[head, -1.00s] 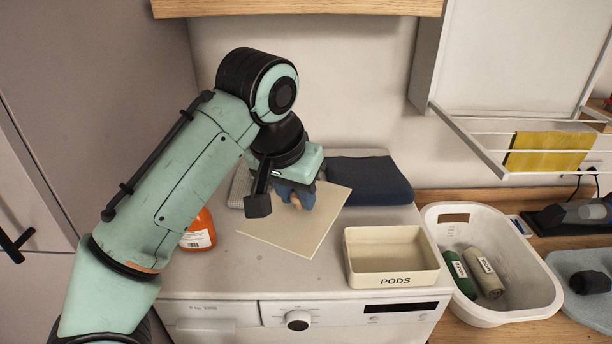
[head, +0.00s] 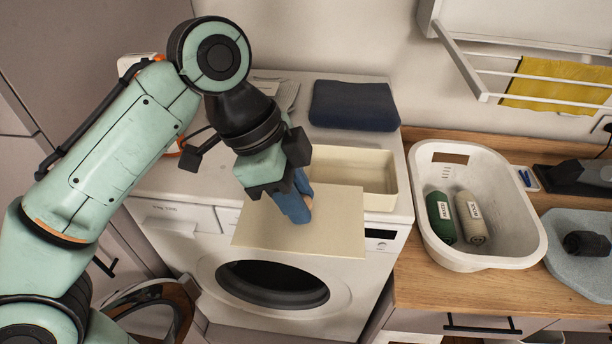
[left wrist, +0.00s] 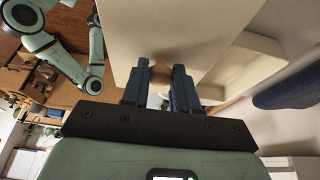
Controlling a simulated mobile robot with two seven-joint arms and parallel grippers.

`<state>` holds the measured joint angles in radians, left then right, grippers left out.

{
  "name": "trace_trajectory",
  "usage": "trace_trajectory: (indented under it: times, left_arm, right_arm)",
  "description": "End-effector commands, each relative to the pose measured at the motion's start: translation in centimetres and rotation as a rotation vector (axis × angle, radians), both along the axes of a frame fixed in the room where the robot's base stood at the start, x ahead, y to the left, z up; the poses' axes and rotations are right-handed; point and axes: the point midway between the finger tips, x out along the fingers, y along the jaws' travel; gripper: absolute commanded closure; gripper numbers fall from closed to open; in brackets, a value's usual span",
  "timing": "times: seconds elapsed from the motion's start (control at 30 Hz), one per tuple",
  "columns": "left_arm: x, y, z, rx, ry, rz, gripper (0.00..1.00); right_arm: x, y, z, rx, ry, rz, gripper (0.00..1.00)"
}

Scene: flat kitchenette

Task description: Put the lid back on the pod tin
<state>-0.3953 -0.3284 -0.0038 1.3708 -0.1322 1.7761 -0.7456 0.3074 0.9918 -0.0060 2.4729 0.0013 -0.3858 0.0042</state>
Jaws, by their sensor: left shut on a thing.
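The pod tin (head: 380,201) is a cream, open rectangular box on the washing machine top, near its front right. The lid (head: 335,230) is a flat cream plate, held tilted in front of the tin and covering part of it, including its front label. My left gripper (head: 299,207) is shut on the lid's round wooden knob. In the left wrist view the blue fingers (left wrist: 160,90) sit on both sides of the knob (left wrist: 160,74), with the lid (left wrist: 135,30) beyond them. The tin (left wrist: 248,58) shows partly behind the lid there. I cannot make out my right gripper.
A folded navy cloth (head: 353,106) lies behind the tin. A white basket (head: 433,252) with a green and a beige roll stands on the wooden counter to the right. A drying rack (head: 480,72) with a yellow cloth hangs above it. The washer door (head: 272,283) is below the lid.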

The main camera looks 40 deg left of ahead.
Motion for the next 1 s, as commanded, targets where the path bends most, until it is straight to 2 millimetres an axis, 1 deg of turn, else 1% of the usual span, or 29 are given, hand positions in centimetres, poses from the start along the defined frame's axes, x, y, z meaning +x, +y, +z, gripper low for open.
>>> trace_trajectory:
  times: [0.13,0.27,1.0]
  left_arm:
    - [-0.1,-0.1,-0.1,0.0,-0.001,-0.02,1.0]
    - [0.6,0.0,-0.1,0.0,0.0,-0.02,1.0]
    - [6.6,0.5,-0.3,0.0,0.0,-0.018,1.0]
  right_arm:
    - [0.0,0.0,0.0,0.0,0.0,0.001,0.39]
    - [0.1,0.0,0.3,0.001,-0.002,0.0,0.39]
    - [1.4,0.0,2.2,0.0,-0.016,0.001,0.39]
